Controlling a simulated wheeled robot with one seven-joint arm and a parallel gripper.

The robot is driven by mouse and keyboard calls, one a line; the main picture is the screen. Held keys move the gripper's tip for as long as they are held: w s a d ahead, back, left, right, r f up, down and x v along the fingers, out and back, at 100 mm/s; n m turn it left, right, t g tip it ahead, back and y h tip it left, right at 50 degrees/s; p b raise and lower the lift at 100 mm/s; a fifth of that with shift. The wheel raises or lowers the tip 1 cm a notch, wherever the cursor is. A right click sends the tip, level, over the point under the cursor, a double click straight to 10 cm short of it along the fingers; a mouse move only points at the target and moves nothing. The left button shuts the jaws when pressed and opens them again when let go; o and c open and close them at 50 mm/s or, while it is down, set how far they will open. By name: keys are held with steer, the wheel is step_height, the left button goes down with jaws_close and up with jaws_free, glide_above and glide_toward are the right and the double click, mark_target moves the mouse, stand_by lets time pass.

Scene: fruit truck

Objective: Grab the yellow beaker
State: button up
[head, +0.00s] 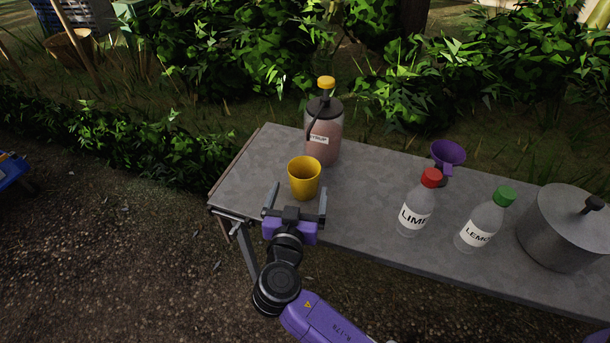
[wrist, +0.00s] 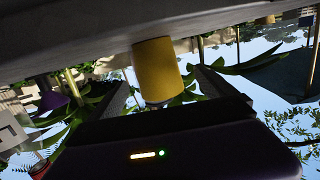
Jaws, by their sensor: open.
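The yellow beaker (head: 304,180) stands upright on the grey table, near its left end, in the head view. It also shows in the wrist view (wrist: 158,68), upside down in that picture, between the two fingers. My gripper (head: 295,202) is open and empty in the head view, at the table's front edge just in front of the beaker. Its fingers point toward the beaker, one on each side of it. In the wrist view my gripper (wrist: 162,85) shows its fingers apart. I cannot tell exactly how far the fingertips reach along the beaker.
A syrup dispenser (head: 324,132) stands right behind the beaker on the table (head: 365,205). To the right are a red-capped bottle (head: 413,210), a green-capped bottle (head: 481,226), a purple funnel (head: 447,155) and a lidded metal pot (head: 562,235). The table is bare left of the beaker.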

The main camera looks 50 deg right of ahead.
mark_target(306, 168)
steer(key=p+x, duration=0.1)
steer(key=x, duration=0.5)
steer(key=shift+s+d+r+p, duration=0.1)
steer(key=shift+d+p, duration=0.05)
steer(key=shift+p, duration=0.2)
steer(key=c, duration=1.6)
steer(key=shift+r, duration=0.25)
